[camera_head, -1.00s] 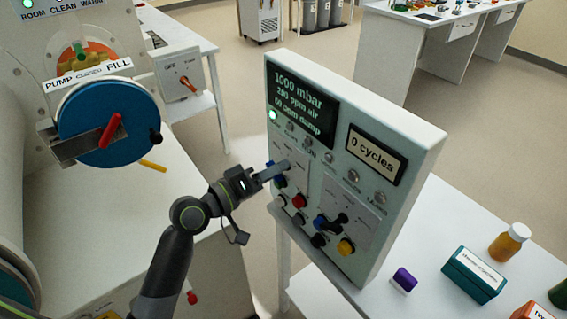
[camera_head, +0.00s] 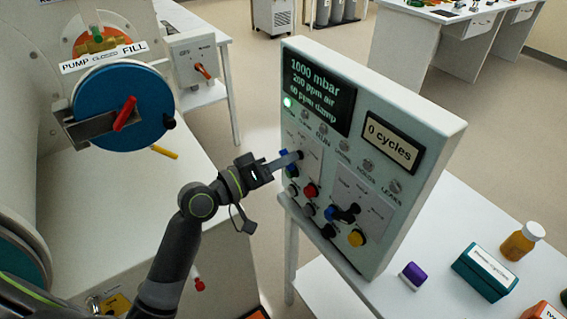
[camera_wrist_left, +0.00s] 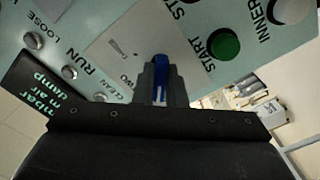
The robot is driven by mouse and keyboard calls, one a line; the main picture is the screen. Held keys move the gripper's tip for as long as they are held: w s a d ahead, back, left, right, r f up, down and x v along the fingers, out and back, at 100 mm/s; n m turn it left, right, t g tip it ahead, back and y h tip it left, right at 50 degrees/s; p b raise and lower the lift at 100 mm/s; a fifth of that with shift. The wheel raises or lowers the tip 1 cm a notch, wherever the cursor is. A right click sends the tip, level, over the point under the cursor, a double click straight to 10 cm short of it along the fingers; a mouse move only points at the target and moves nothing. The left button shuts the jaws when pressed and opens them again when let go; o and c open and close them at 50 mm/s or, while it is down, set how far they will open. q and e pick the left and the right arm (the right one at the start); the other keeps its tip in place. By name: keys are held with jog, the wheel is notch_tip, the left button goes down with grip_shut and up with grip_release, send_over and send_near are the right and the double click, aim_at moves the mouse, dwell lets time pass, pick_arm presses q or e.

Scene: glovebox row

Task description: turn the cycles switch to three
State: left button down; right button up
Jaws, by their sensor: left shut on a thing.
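The upright control panel (camera_head: 375,150) stands right of centre in the head view, and its small display (camera_head: 390,141) reads "0 cycles". My left gripper (camera_head: 296,157) reaches the panel's left switch plate (camera_head: 312,150) from the left. In the left wrist view its fingers are shut on a blue switch handle (camera_wrist_left: 161,75). The plate (camera_wrist_left: 125,50) beside the handle bears the word "TWO"; other marks on it are partly hidden or too small to read. The fingers cover much of this switch in the head view. My right gripper is not in view.
A second plate with a black knob (camera_head: 348,214) is lower right on the panel, near several coloured buttons. A green START button (camera_wrist_left: 225,45) is close to my fingers. A purple block (camera_head: 413,275) and a teal box (camera_head: 485,271) stand on the white table.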

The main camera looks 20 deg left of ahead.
pick_arm(q)
jog(key=m+b, duration=0.3)
jog(key=shift+f, duration=0.15)
jog(key=shift+m+b, duration=1.2)
jog(key=shift+m, duration=0.3)
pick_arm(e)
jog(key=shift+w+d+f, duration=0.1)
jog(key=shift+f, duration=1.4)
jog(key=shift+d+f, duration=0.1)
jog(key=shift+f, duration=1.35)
pick_arm(q)
jog(key=shift+r, duration=0.2)
jog(key=c, duration=1.5)
grip_release()
jog(key=shift+d, duration=0.1)
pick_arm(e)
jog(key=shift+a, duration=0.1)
